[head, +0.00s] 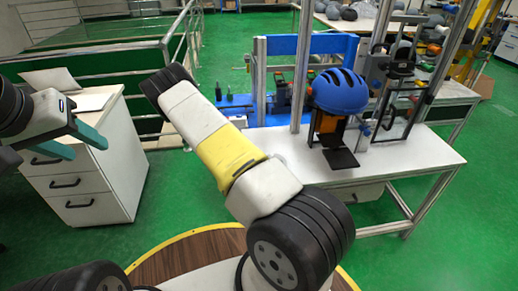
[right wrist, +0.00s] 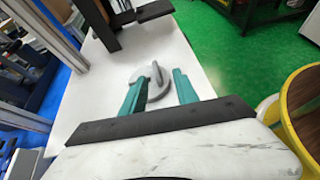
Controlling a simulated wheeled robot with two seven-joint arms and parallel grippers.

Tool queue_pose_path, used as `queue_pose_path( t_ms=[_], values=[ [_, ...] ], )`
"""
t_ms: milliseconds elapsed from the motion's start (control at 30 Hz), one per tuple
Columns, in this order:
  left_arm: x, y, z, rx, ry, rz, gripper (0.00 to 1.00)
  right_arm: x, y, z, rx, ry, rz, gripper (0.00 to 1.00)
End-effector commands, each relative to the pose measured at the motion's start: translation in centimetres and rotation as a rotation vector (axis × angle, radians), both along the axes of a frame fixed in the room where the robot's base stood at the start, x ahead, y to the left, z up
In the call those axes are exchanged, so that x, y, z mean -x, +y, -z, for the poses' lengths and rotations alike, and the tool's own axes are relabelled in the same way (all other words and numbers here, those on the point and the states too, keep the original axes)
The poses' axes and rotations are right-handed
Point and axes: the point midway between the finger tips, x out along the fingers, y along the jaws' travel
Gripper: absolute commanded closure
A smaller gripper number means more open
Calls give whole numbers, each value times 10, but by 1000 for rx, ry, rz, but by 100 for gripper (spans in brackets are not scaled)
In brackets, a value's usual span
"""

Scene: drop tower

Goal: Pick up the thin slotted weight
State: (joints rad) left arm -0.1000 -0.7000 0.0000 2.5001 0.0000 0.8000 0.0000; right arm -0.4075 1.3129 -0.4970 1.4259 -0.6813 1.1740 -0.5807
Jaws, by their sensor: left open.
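A grey round slotted weight (right wrist: 155,93) lies on the white table top in the right wrist view, with a narrow grey piece standing up from it. I cannot tell whether this is one weight or two. My right gripper (right wrist: 160,76) is open, its teal fingers on either side of the grey weight in the picture. I cannot tell whether they touch it. My left gripper (head: 80,140) is open and empty in front of the white drawer cabinet at the left of the head view. The weight does not show in the head view, where my right arm blocks part of the table.
The white workbench (head: 420,150) carries a blue helmet (head: 340,92) on a stand inside a metal frame. A black plate (head: 341,158) sticks out below the helmet. A white drawer cabinet (head: 75,185) stands at the left.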

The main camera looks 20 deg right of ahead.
Motion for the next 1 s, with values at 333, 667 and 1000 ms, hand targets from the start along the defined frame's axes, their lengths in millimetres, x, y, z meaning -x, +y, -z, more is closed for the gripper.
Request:
queue_pose_path(
  t_ms=[333, 667, 1000],
  values=[
    [0, 0, 0, 0, 0, 0, 53, 0, -20, 27, 68, 66, -65, 64],
    [0, 0, 0, 0, 0, 0, 53, 5, -53, 43, 66, 65, -63, 64],
    [0, 0, 0, 0, 0, 0, 53, 10, -74, 52, 65, 62, -64, 64]
  ],
)
